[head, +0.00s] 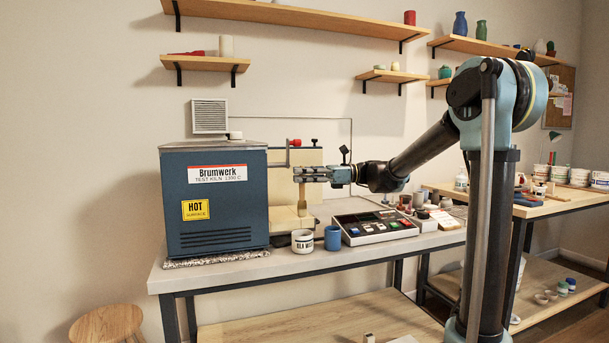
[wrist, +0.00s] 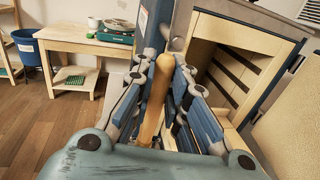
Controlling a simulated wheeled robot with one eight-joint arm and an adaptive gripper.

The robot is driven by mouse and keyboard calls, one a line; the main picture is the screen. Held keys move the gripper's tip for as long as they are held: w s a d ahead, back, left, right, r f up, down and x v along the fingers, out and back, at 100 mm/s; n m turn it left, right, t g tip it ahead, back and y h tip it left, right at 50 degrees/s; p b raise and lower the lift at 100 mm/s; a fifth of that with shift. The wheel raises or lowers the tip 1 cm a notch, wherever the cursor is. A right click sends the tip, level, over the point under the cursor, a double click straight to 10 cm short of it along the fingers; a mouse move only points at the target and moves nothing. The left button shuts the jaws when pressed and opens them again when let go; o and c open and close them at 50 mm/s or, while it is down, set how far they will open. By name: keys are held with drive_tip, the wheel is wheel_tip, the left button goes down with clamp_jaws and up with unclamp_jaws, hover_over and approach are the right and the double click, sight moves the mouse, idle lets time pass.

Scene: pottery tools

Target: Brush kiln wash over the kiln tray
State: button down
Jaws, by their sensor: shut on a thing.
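My gripper (head: 313,174) is in front of the pale panel at the right side of the blue kiln (head: 215,200). In the wrist view it (wrist: 166,85) is shut on a tan wooden handle (wrist: 155,105), which looks like the brush's and runs lengthwise between the fingers. The bristles cannot be made out. The kiln's open, pale chamber (wrist: 238,62) with dark grooves shows right of the fingers. The white kiln wash pot (head: 302,242) stands on the bench below my gripper. I cannot make out the kiln tray in either view.
More cups and jars crowd the bench's right end. Shelves (head: 290,15) hang on the wall above. A wooden stool (head: 107,322) stands at lower left.

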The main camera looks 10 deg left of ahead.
sight(302, 206)
drive_tip(key=shift+f, duration=5)
drive_tip(key=shift+r, duration=4.45)
